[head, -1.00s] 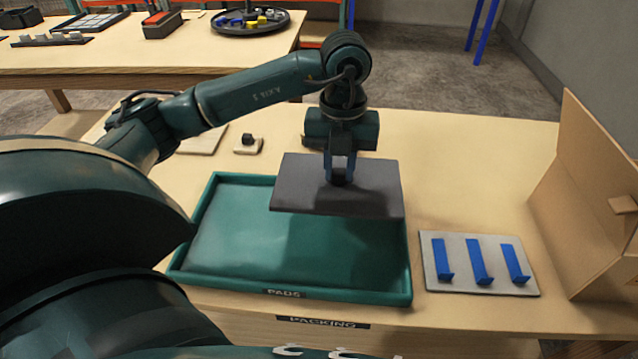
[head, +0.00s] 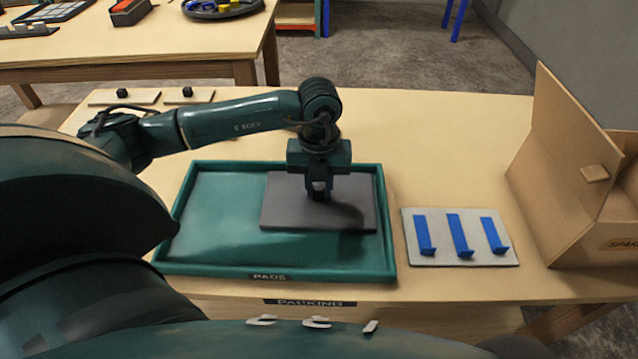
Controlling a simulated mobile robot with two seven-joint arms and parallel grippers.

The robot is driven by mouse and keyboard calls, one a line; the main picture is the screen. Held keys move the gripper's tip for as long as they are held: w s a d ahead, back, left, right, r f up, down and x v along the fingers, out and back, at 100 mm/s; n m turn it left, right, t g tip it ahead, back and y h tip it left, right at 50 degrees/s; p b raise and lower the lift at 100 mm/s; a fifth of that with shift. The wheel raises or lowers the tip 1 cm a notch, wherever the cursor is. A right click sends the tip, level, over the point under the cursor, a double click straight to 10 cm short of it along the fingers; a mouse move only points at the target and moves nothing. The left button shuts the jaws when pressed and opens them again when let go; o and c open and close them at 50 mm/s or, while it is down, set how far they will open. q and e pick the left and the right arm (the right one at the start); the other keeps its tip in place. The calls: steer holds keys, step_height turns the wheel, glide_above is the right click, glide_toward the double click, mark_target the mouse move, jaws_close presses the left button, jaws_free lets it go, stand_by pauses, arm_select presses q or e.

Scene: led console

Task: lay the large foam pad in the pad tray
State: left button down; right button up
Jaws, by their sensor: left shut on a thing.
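The large foam pad (head: 285,207) is a flat dark grey rectangle inside the right half of the green pad tray (head: 170,269), which is marked PADS. The pad looks level and within the tray's rim; I cannot tell whether it touches the floor of the tray all over. My left gripper (head: 320,192) points straight down at the middle of the pad and is shut on it. The gripper's fingertips are partly hidden against the dark pad. My right gripper is not in view.
A light board with several blue strips (head: 460,235) lies right of the tray. An open cardboard box (head: 560,180) stands at the far right. Two small boards with black knobs (head: 187,93) lie behind my arm. The table behind the tray is clear.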

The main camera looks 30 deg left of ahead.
mark_target(319, 189)
arm_select(q)
steer(key=shift+f, duration=0.1)
steer(key=c, duration=1.7)
jaws_free()
steer(key=shift+f, duration=0.1)
steer(key=o, duration=0.5)
steer(key=shift+c, duration=0.2)
steer(key=shift+r, duration=0.35)
step_height(319, 189, up, 12)
steer(key=shift+f, duration=0.15)
